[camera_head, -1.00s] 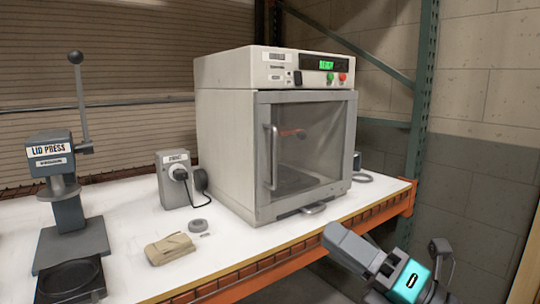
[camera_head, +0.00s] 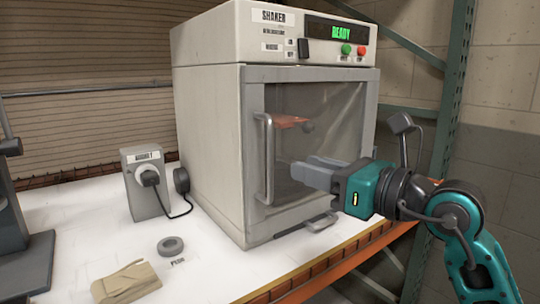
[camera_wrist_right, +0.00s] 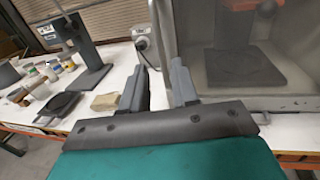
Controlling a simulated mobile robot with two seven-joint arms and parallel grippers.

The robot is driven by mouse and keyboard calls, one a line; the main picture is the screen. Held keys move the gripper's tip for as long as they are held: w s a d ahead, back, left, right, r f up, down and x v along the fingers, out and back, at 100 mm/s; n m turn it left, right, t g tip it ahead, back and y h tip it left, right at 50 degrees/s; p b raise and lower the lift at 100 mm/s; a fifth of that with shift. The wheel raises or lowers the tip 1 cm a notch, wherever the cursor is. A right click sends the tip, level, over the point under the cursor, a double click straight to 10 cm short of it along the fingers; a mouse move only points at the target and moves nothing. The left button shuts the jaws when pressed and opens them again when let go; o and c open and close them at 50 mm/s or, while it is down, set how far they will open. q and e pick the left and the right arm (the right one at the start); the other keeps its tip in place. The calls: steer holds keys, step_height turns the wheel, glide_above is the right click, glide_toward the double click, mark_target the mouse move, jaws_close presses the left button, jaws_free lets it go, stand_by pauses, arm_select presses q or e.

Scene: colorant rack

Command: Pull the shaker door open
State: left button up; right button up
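The shaker (camera_head: 208,110) is a pale box on the white table, with a green READY display on top. Its grey-framed glass door (camera_head: 345,120) is closed. The vertical door handle (camera_head: 268,160) is on the door's left side. My right gripper (camera_head: 296,172) is in front of the door, its fingertips just right of the handle in the head view. In the right wrist view the two fingers (camera_wrist_right: 160,68) are apart, with nothing clearly held between them. I cannot tell whether they touch the handle. My left gripper is not in view.
A grey outlet box (camera_head: 146,185) with a plug and cable stands left of the shaker. A green rack post (camera_head: 449,100) rises at the right.

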mark_target(272, 158)
steer(key=x, duration=0.9)
steer(key=shift+w+a, duration=0.15)
steer(key=shift+w, duration=0.05)
steer(key=shift+c, duration=0.2)
jaws_close()
